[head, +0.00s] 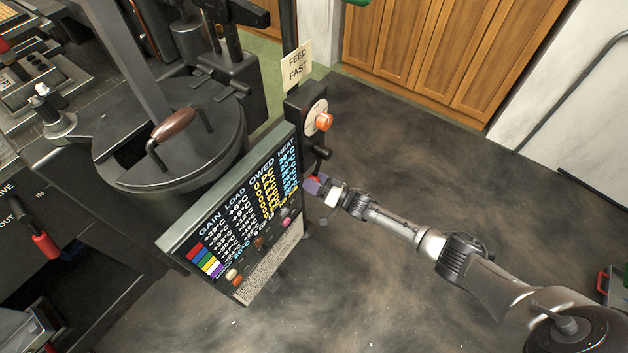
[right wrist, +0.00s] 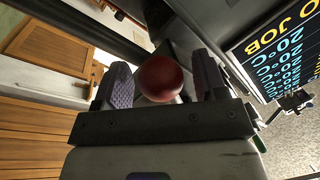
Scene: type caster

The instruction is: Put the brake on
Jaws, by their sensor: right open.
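A round dark red knob (right wrist: 160,77) sits between the two fingers of my right gripper (right wrist: 161,80) in the right wrist view, with gaps on both sides. In the head view, my right gripper (head: 316,184) is just right of the display panel's upper right edge, below a black handle (head: 320,153). It is open. A bit of red shows at its fingertips there; the fingers mostly hide it. No label naming a brake is readable. My left gripper is not in view.
The display panel (head: 243,212) stands close left of my right gripper. Above is a dial with an orange knob (head: 323,121) under a "FEED FAST" sign (head: 297,66). A round pot (head: 165,140) stands behind the panel.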

